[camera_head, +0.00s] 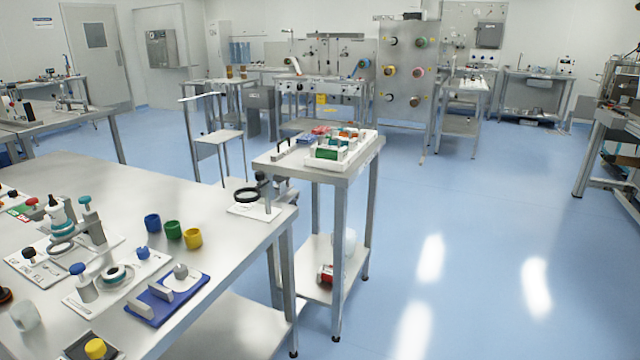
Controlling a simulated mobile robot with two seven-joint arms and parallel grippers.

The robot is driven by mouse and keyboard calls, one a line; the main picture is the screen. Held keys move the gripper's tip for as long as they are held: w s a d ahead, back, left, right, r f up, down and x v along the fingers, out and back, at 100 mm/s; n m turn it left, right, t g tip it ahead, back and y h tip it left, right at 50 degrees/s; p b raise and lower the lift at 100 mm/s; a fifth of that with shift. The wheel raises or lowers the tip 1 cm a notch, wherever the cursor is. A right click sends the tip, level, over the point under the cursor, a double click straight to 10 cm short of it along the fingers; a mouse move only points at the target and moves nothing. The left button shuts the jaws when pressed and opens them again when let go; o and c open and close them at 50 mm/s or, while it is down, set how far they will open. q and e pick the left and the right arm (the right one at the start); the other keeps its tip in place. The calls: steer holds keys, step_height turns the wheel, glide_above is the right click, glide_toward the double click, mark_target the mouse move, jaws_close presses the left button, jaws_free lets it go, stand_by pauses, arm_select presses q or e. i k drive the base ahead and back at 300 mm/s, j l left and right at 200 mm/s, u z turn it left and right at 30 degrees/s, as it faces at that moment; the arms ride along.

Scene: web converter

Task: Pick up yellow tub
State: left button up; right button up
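The yellow tub (193,238) is a small open cup standing upright on the steel table (110,175) at the left. It is the rightmost of three tubs in a row. The green tub (173,230) stands just left of it, and the blue tub (152,222) is left of the green one. Nothing covers the yellow tub. Neither of my grippers shows in the head view.
A blue tray (197,283) with metal parts lies in front of the tubs. White fixture plates (75,302) fill the table's left part. A magnifier stand (247,208) stands at the far right corner. A narrow side table (360,158) stands beyond. Blue floor (480,230) at the right is clear.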

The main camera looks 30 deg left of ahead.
mark_target(193, 237)
steer(key=i+u, duration=0.2)
steer(key=u, duration=0.2)
steer(key=i+l+u, duration=0.2)
steer(key=u, duration=0.2)
steer(key=i+l+u, duration=0.15)
steer(key=u, duration=0.3)
steer(key=i+l+u, duration=0.15)
steer(key=u, duration=0.25)
steer(key=i+l+u, duration=0.2)
steer(key=u, duration=0.2)
steer(key=i+l+u, duration=0.15)
steer(key=l+u, duration=0.25)
steer(key=i+l+u, duration=0.1)
steer(key=u, duration=0.3)
steer(key=l+u, duration=0.4)
